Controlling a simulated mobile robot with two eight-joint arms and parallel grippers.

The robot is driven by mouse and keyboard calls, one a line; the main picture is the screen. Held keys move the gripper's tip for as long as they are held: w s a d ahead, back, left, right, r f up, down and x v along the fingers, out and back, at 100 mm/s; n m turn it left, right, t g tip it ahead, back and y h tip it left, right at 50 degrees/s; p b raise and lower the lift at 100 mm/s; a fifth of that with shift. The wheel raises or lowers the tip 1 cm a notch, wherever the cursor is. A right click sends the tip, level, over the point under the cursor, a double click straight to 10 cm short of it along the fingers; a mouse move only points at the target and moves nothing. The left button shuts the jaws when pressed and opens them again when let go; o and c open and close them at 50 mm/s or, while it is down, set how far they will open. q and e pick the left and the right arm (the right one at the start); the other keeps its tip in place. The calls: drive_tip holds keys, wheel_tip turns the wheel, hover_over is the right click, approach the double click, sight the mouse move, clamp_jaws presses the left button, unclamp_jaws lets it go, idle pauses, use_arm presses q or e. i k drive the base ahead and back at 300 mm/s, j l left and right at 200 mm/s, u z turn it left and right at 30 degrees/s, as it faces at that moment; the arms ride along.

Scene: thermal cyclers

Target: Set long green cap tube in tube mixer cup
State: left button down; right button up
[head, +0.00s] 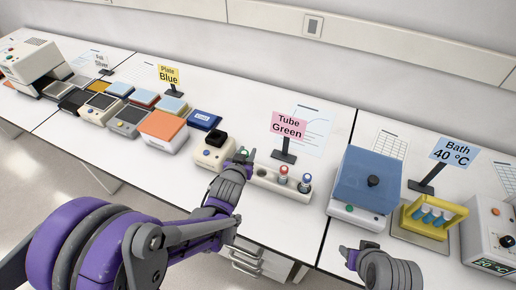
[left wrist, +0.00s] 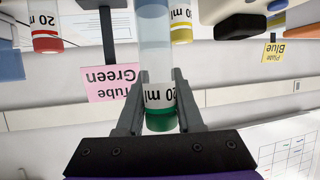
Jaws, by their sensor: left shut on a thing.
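The long green cap tube shows in the left wrist view as a clear tube (left wrist: 155,40) with a white "20 ml" label and a green cap (left wrist: 161,119). My left gripper (left wrist: 160,88) is shut on it near the cap. In the head view my left gripper (head: 243,155) is just right of the tube mixer (head: 209,156), a beige box with a black cup (head: 216,138) on top. The tube is mostly hidden there, and the cup's inside cannot be seen. My right gripper (head: 347,254) is low at the bench front, its opening unclear.
A blue-lidded device (head: 368,178) is right; an orange-topped box (head: 163,126) is left of the mixer.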

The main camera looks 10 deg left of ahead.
sight(214, 149)
drive_tip(key=k, duration=0.5)
drive_tip(key=k+z, duration=0.15)
drive_tip(key=z, duration=0.9)
drive_tip(key=k+j, duration=0.1)
drive_tip(key=j, duration=0.35)
drive_tip(key=j+z, duration=0.1)
drive_tip(key=j, duration=0.3)
drive_tip(key=k+j, duration=0.15)
drive_tip(key=j, duration=0.25)
drive_tip(key=k+j+z, duration=0.1)
drive_tip(key=j, duration=0.35)
drive_tip(key=i+j, duration=0.15)
drive_tip(key=j, duration=0.25)
drive_tip(key=i+j, duration=0.15)
drive_tip(key=j, duration=0.2)
